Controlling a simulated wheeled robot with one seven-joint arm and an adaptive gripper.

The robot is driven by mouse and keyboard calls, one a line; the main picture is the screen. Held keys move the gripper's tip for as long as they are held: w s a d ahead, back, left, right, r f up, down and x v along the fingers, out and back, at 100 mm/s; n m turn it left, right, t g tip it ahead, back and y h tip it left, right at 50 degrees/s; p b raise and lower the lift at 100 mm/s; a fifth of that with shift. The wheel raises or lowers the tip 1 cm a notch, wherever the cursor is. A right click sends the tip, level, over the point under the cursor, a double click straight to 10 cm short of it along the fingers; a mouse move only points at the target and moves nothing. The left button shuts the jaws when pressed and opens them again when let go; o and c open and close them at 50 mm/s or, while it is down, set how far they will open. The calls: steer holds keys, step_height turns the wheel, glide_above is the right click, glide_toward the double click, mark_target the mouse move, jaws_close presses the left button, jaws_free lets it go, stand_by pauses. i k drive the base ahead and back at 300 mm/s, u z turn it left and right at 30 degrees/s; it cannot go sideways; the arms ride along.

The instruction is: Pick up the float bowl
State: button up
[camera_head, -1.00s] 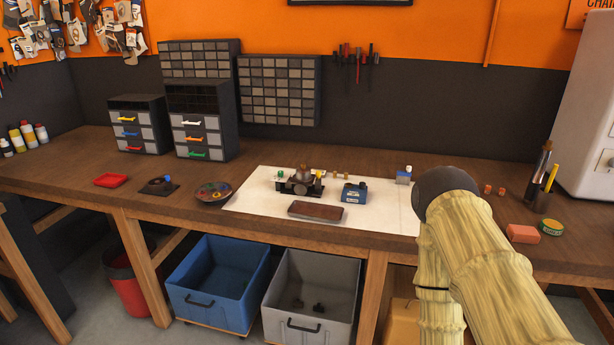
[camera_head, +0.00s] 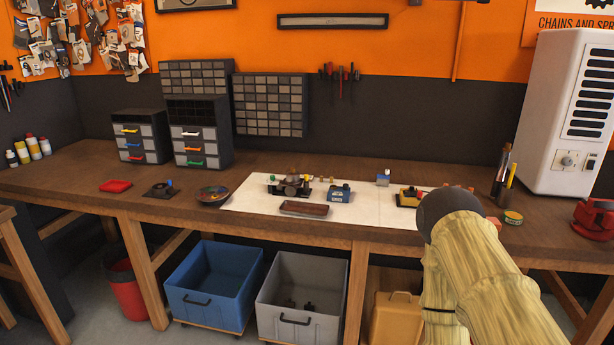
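On the white mat (camera_head: 365,215) lies a dark mechanical assembly with a brownish top (camera_head: 290,184), which looks like a carburetor. A small blue block-like part (camera_head: 339,194) sits to its right, and a shallow reddish-brown tray (camera_head: 304,209) lies in front. A yellow and dark part (camera_head: 409,197) stands at the mat's right, close to my arm in the picture. A small blue and white item (camera_head: 383,178) is at the back. I cannot tell which of these is the float bowl. My arm rises at the right; its fingers are not in view.
A blue bin (camera_head: 212,287) and a grey bin (camera_head: 300,292) stand below. The bench's front left is mostly clear.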

mark_target(293, 177)
steer(key=z, duration=0.3)
steer(key=i, duration=0.9)
steer(key=u, duration=0.05)
